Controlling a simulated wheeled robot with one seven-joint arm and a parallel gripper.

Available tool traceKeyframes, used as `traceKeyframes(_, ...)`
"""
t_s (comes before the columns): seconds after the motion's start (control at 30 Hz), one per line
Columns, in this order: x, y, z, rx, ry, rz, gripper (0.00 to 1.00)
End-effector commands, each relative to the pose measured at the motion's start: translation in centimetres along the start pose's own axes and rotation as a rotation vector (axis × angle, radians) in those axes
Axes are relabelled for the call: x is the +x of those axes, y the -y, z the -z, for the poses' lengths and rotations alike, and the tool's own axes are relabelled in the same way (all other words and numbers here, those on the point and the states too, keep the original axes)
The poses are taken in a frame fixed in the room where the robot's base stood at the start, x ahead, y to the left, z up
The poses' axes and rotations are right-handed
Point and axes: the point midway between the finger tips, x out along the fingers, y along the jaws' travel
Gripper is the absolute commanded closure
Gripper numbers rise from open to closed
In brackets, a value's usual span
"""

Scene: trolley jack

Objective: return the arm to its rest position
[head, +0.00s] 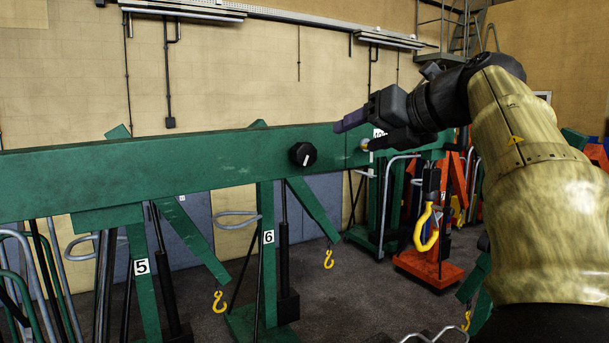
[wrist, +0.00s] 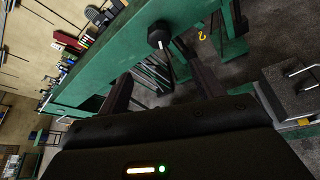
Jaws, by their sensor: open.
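My arm (head: 520,150) reaches in from the right in the head view. My gripper (head: 352,134) is open and empty, in front of the long green beam (head: 230,160). It is to the right of the black knob (head: 302,154) on the beam and apart from it. In the wrist view the two dark fingers of my gripper (wrist: 160,95) stand wide apart. The knob (wrist: 159,35), with a white pointer line, shows beyond them, near the top, with nothing between the fingers.
Green hoists marked 5 (head: 141,267) and 6 (head: 268,237) stand below and behind the beam. A yellow hook (head: 426,228) hangs at the right, near a red hoist base (head: 428,268). Blue-grey panels and a tan wall lie behind. Open air lies above the beam.

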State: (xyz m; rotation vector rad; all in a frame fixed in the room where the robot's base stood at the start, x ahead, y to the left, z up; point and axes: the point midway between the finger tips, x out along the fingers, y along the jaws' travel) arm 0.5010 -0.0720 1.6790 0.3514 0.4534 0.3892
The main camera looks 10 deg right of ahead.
Motion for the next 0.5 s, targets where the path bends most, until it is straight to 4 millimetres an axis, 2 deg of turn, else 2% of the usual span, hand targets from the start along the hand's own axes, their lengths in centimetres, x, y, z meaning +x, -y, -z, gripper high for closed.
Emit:
traceKeyframes(0.13, 1.0, -0.2, -0.1, 0.054, 0.03, -0.039, 0.33)
traceKeyframes(0.27, 3.2, -0.4, -0.5, 0.209, 0.113, -0.13, 0.33)
traceKeyframes(0.37, 5.3, -0.1, -0.7, 0.401, 0.198, -0.205, 0.33)
traceKeyframes(0.5, 8.1, 1.6, -0.2, 0.714, 0.308, -0.27, 0.33)
